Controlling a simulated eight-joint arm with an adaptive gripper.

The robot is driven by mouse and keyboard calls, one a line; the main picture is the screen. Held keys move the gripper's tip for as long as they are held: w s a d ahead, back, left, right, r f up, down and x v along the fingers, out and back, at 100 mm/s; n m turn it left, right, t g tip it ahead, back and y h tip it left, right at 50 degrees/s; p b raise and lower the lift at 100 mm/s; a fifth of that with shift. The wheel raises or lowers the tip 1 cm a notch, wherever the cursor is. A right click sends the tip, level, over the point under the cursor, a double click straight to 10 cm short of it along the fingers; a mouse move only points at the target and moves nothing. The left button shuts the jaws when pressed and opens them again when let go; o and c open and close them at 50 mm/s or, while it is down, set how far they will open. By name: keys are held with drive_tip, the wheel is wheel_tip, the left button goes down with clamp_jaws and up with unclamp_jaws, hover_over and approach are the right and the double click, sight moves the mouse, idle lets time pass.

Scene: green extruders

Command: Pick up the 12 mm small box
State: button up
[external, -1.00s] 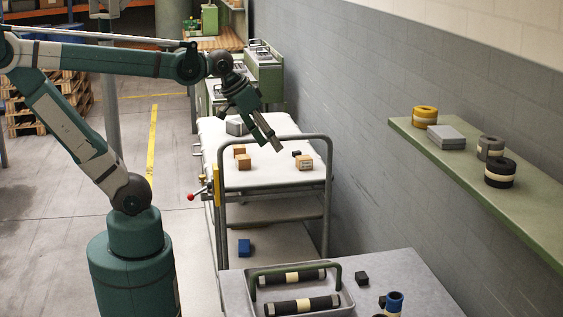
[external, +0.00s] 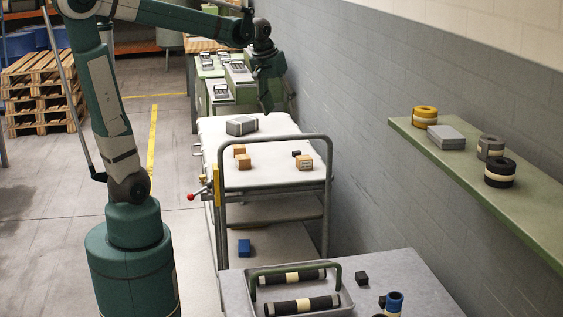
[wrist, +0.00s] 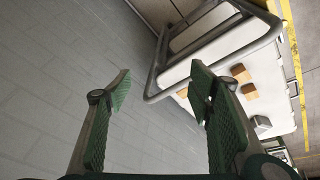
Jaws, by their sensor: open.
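Several small boxes are in view, and I cannot tell which is the 12 mm one. On the white cart top (external: 222,147) are an orange-brown box (external: 244,162), a smaller brown one (external: 239,149) behind it, a tan box (external: 304,162) with a pale band, and a small black block (external: 296,153). Two brown boxes also show in the wrist view (wrist: 250,91). My gripper (external: 266,106) hangs above the far right part of the cart, pointing down.
A grey case (external: 241,126) lies at the cart's far end. A raised metal rail (external: 275,138) crosses the near end. A blue box (external: 244,247) is on the lower shelf. A black block (external: 361,277) sits beside a tray on the front table. The grey wall runs close at right.

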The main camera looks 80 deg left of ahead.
drive_tip(key=a+f+n+g+p, duration=0.2)
drive_tip(key=a+n, duration=0.3)
drive_tip(key=a, duration=1.5)
drive_tip(key=n+g+h+p, duration=0.1)
drive_tip(key=n+h+p, duration=0.1)
drive_tip(key=n, duration=0.3)
hover_over(243, 157)
wheel_tip(243, 157, down, 5)
drive_tip(key=f, duration=1.9)
drive_tip(key=shift+a+f, duration=0.2)
drive_tip(key=shift+a, duration=0.2)
drive_tip(key=shift+f, duration=0.3)
drive_tip(key=shift+f, duration=0.1)
drive_tip(key=shift+f, duration=1.15)
drive_tip(key=shift+f, duration=0.15)
drive_tip(key=shift+d+f+b, duration=0.15)
drive_tip(key=shift+f+b, duration=0.4)
drive_tip(key=shift+f, duration=1.9)
